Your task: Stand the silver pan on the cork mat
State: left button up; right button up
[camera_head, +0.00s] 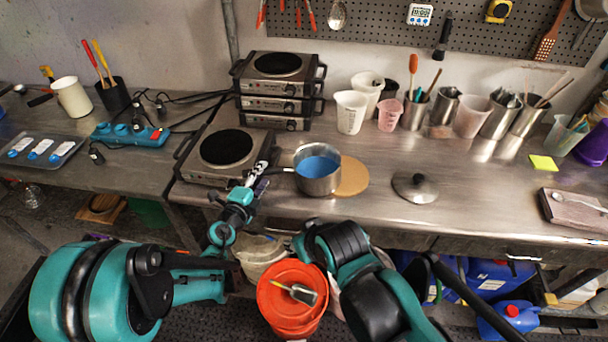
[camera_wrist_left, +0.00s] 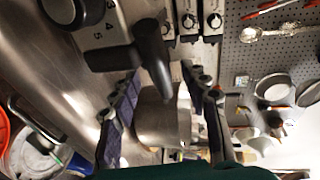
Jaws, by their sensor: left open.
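The silver pan (camera_head: 318,184), with blue liquid inside, stands upright on the steel bench, its handle pointing left. The round cork mat (camera_head: 354,176) lies at its right; the pan hides the mat's left part, and I cannot tell whether the base overlaps its edge. My left gripper (camera_head: 258,176) is open by the handle, left of the pan. In the left wrist view, the pan's wall (camera_wrist_left: 158,122) shows between the parted fingers of the left gripper (camera_wrist_left: 164,100), with a dark handle-like bar in front. My right gripper is out of view.
A hot plate (camera_head: 226,149) sits just left of the left gripper, and stacked hot plates (camera_head: 278,85) stand behind. A lid (camera_head: 414,188) lies right of the mat. Cups and tool pots line the back. An orange bucket (camera_head: 290,300) is below the bench front.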

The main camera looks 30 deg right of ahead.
pick_arm(q)
jog(key=x, duration=0.3)
jog(key=shift+a, duration=0.1)
grip_shut()
jog(key=shift+r, duration=0.15)
